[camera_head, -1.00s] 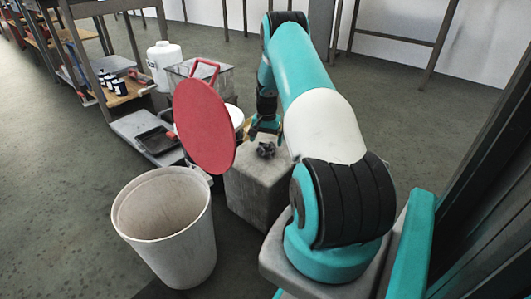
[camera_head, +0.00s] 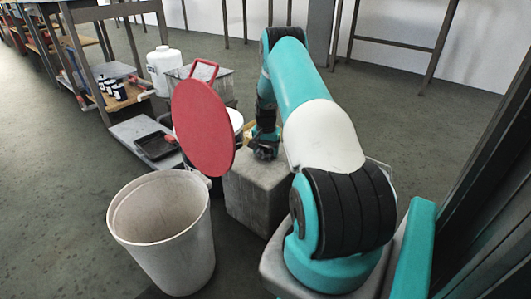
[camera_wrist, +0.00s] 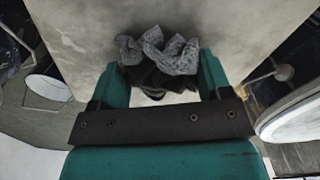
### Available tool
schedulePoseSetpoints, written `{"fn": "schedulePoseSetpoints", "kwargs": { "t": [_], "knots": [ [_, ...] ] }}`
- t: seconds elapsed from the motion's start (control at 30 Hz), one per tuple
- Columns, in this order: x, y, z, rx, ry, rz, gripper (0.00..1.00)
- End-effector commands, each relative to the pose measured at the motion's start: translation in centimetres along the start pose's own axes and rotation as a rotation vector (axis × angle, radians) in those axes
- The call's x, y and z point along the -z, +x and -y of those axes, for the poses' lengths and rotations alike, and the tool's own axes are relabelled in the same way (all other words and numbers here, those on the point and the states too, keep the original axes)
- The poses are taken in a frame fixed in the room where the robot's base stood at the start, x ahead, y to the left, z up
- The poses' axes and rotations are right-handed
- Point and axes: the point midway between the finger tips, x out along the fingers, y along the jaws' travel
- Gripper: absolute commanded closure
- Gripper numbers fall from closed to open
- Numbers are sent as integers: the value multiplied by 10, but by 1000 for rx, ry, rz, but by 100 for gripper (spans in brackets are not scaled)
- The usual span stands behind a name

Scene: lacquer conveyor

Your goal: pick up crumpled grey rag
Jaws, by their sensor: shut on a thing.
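The crumpled grey rag (camera_wrist: 165,55) shows in the wrist view between the two teal fingers of my gripper (camera_wrist: 160,75). My gripper is shut on it, and the rag bulges out past the fingertips. In the head view my gripper (camera_head: 264,148) is just above the top of a grey concrete block (camera_head: 262,200). The rag is a small dark patch there and hard to make out. I cannot tell whether it still touches the block.
A red round lid (camera_head: 204,127) stands upright left of my gripper. A whitish bin (camera_head: 165,235) is at front left. A cart (camera_head: 130,128) holds a black tray (camera_head: 156,146).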

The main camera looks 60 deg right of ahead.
Motion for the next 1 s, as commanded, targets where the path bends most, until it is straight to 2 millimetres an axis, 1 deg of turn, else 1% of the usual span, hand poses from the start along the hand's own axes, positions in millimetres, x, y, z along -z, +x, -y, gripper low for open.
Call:
{"fn": "schedulePoseSetpoints", "kwargs": {
  "t": [0.17, 0.27, 0.37, 0.47, 0.7, 0.8, 0.9, 1.0],
  "knots": [
    [0, -4, 0, 0, 0, -1, 54],
    [0, -12, 0, 1, 0, -2, 54],
    [1, -26, 0, 1, 0, -2, 54],
    [1, -49, 0, 1, 0, -2, 54],
    [1, -122, 0, 2, 0, -4, 54],
    [0, -149, 0, 1, 0, -3, 54],
    [0, -170, 0, 1, 0, -2, 54],
    [0, -185, 0, 0, 0, -1, 54]
  ]
}}
